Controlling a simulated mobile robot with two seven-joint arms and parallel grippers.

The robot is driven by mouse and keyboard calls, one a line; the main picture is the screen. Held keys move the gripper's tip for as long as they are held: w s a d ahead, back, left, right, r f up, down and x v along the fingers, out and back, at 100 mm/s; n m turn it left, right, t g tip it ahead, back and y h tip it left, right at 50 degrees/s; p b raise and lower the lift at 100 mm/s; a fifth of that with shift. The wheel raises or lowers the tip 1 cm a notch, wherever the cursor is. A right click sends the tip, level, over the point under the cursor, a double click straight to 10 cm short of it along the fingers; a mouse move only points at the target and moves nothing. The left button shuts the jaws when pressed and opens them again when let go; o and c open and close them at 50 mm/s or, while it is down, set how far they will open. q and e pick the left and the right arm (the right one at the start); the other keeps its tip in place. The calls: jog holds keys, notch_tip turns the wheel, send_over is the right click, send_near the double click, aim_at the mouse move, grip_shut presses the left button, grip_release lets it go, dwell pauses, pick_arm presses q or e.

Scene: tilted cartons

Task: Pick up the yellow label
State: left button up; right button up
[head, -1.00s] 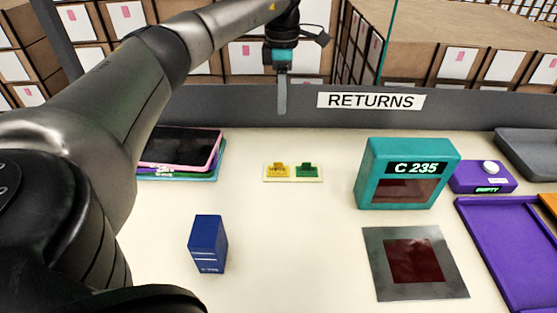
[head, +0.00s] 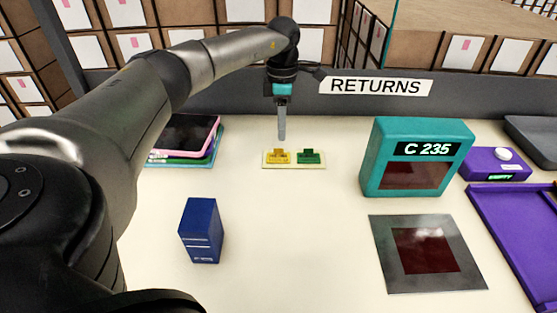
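The yellow label (head: 279,157) lies on the left half of a small cream holder (head: 267,165), beside a green label (head: 310,157). It has a small raised tab. My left gripper (head: 282,138) points down just above and behind the yellow label, apart from it as far as I can see. Its fingers are seen edge-on, so I cannot tell whether they are open or shut. My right gripper is not in view.
A blue box (head: 201,231) stands at front left. A stack of tablets (head: 185,138) lies behind it. A teal "C 235" display (head: 419,157), a grey plate with a dark square (head: 392,273) and a purple tray (head: 497,215) are right. The table's middle is clear.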

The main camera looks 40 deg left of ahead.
aim_at(278, 156)
pick_arm(q)
jog(key=shift+f, duration=0.7)
jog(key=shift+a+f+b, duration=0.2)
jog(key=shift+f+b, duration=0.6)
jog(key=shift+f, duration=1.5)
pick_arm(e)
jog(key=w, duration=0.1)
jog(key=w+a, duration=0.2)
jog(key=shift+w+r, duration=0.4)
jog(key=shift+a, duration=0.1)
pick_arm(q)
grip_shut()
